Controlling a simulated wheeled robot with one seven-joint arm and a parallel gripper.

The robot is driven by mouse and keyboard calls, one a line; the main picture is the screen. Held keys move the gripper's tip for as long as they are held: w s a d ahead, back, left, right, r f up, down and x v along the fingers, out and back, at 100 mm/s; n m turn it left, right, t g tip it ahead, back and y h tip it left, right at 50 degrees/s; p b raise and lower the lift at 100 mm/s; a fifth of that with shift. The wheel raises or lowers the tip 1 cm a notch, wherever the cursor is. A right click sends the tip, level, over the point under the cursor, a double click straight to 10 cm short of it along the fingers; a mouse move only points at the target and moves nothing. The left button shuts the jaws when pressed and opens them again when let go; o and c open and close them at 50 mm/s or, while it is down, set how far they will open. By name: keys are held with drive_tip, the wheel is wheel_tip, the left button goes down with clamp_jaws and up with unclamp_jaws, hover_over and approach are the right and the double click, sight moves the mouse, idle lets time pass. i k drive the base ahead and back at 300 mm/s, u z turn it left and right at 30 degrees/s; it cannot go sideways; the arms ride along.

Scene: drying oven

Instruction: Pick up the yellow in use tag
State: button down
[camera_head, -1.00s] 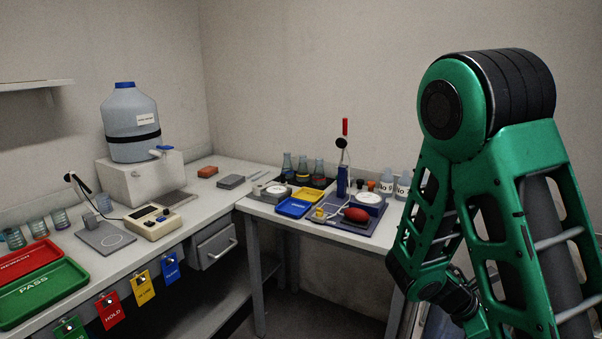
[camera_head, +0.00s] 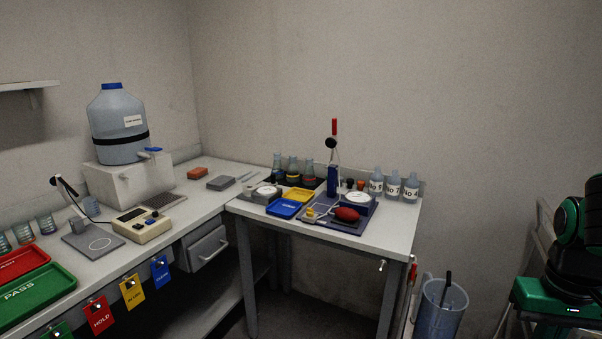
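The yellow tag (camera_head: 133,294) hangs from a peg on the front edge of the left bench. It is between a red HOLD tag (camera_head: 99,317) and a blue tag (camera_head: 160,272). Its printed text is too small to read surely. A green tag (camera_head: 57,331) is partly cut off at the lower left. My green and black arm shows at the right edge of the view, far from the tags. My gripper is not in view.
A drawer (camera_head: 208,246) sits right of the tags under the bench. Red (camera_head: 18,264) and green PASS (camera_head: 52,281) trays lie above them. The right bench (camera_head: 390,240) carries bottles and small trays. A bluish bin (camera_head: 441,310) stands on the right. Open floor lies between benches and my arm.

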sight(134, 295)
drive_tip(key=u, duration=1.3)
